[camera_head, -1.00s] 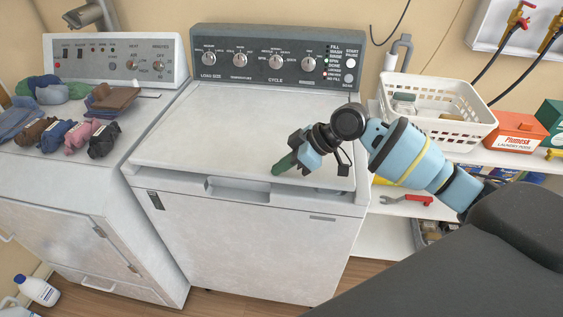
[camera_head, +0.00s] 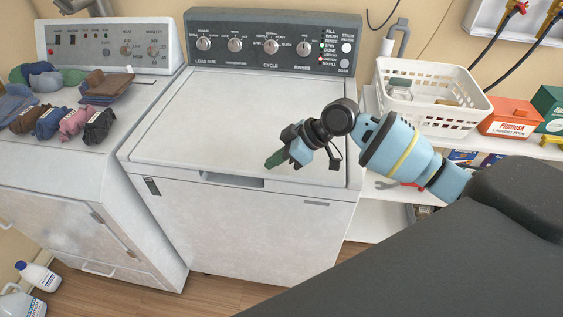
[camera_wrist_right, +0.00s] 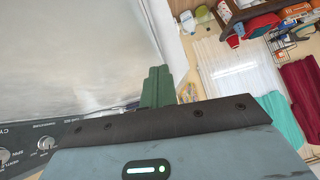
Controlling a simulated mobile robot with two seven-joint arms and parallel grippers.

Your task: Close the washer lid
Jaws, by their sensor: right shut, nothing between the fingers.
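The washer (camera_head: 240,230) stands in the middle of the head view. Its white lid (camera_head: 225,120) lies down flat over the top, its front edge close to the body above the handle recess (camera_head: 235,180). My right gripper (camera_head: 272,162) is over the front right part of the lid, green fingertips pointing down and left. Its fingers are shut and empty, and I cannot tell whether they touch the lid. In the right wrist view the shut green fingers (camera_wrist_right: 158,86) show beside the white lid surface (camera_wrist_right: 75,50). My left gripper is not in view.
A dryer (camera_head: 85,160) with folded clothes (camera_head: 72,122) on top stands at the left. A white basket (camera_head: 430,97) and a red laundry box (camera_head: 508,117) sit on the shelf at the right. Bottles (camera_head: 38,277) stand on the floor at lower left.

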